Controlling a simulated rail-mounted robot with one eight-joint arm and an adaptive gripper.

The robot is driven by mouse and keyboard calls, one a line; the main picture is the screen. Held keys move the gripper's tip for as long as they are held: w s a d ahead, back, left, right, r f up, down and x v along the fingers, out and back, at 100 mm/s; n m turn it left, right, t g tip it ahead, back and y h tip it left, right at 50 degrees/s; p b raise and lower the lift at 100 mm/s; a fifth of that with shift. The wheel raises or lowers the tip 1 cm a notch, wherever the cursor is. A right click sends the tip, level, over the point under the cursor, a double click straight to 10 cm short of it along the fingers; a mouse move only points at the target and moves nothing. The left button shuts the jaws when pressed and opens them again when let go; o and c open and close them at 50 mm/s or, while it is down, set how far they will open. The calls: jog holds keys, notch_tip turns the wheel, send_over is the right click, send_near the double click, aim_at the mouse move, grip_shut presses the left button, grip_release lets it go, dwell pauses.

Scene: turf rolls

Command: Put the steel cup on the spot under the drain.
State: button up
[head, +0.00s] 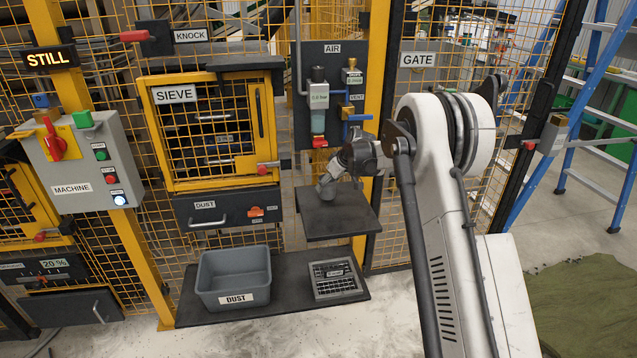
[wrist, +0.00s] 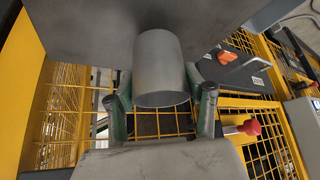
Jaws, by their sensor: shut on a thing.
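The steel cup (wrist: 160,65) is a plain grey cylinder between the two green-sided fingers of my gripper (wrist: 161,95) in the wrist view. My gripper is shut on it. In the head view the cup (head: 327,191) is small and partly hidden by my gripper (head: 331,183), over the left back part of the dark shelf (head: 342,219). I cannot tell whether its base touches the shelf. The drain is at the air unit with a clear bowl (head: 318,121), above the cup. The spot on the shelf cannot be made out.
The yellow sieve door (head: 208,175) and dust drawer (head: 226,210) are left of the shelf. A blue valve handle (head: 357,117) sits above my wrist. The shelf's front is clear.

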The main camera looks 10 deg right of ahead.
jog(key=shift+w+a, duration=0.35)
jog(key=shift+w, duration=0.15)
jog(key=w+a, duration=0.1)
jog(key=w, duration=0.2)
jog(key=shift+a+f, duration=0.35)
jog(key=shift+a, duration=0.05)
jog(key=shift+s+f, duration=0.1)
jog(key=shift+f, duration=0.3)
jog(key=shift+f, duration=0.15)
jog(key=o, duration=1.2)
